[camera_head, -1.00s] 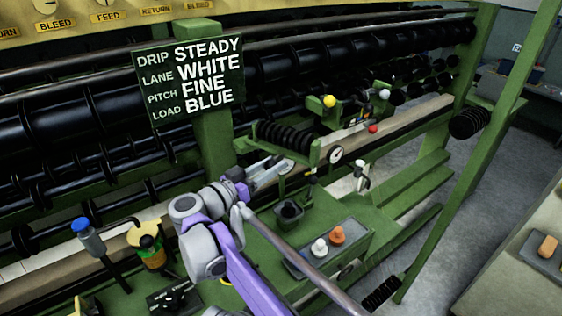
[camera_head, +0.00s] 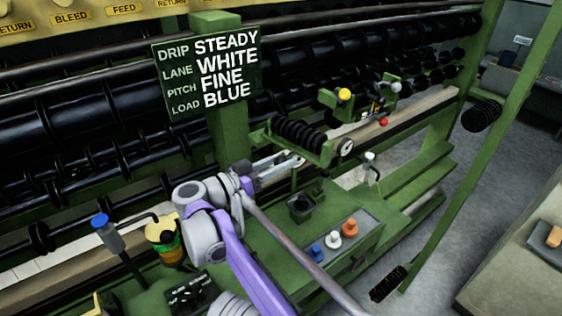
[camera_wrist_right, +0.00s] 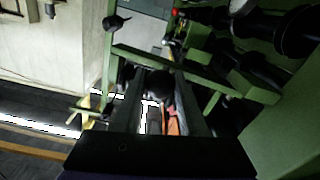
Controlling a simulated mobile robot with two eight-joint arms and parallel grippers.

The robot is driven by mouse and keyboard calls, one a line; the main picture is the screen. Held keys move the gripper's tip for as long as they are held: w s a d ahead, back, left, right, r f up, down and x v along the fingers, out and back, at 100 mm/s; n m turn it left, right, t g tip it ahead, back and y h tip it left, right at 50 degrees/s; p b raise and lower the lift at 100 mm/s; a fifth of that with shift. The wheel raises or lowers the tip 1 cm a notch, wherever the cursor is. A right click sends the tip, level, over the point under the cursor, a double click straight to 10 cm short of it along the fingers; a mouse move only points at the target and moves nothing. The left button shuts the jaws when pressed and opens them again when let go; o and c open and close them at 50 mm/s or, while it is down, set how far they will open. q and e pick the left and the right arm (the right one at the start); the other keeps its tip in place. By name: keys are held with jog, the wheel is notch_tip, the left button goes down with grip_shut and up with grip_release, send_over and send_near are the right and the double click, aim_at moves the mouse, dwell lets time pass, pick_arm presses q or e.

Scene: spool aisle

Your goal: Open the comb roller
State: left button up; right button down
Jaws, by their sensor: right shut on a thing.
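The comb roller (camera_head: 298,135) is a black ribbed roller on a green bracket (camera_head: 328,152) at the front of the machine. My right gripper (camera_head: 297,160) is beside the left end of this bracket, just below the roller. In the right wrist view, the right gripper (camera_wrist_right: 157,100) is shut on a dark rounded piece (camera_wrist_right: 159,84), which looks like a knob or handle. The fingers and bracket hide how that piece joins the roller. My left gripper is not in view.
A green sign (camera_head: 208,75) on a post stands left of the roller. Below are a black cup (camera_head: 300,207) and blue, white and orange pegs (camera_head: 349,227) in a tray. A round gauge (camera_head: 346,147) sits at the bracket's right.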

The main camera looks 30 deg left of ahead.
jog(key=shift+r, duration=0.1)
jog(key=shift+c, duration=2.3)
grip_release()
jog(key=v, duration=1.1)
jog(key=shift+b, duration=0.35)
jog(key=shift+w, duration=0.1)
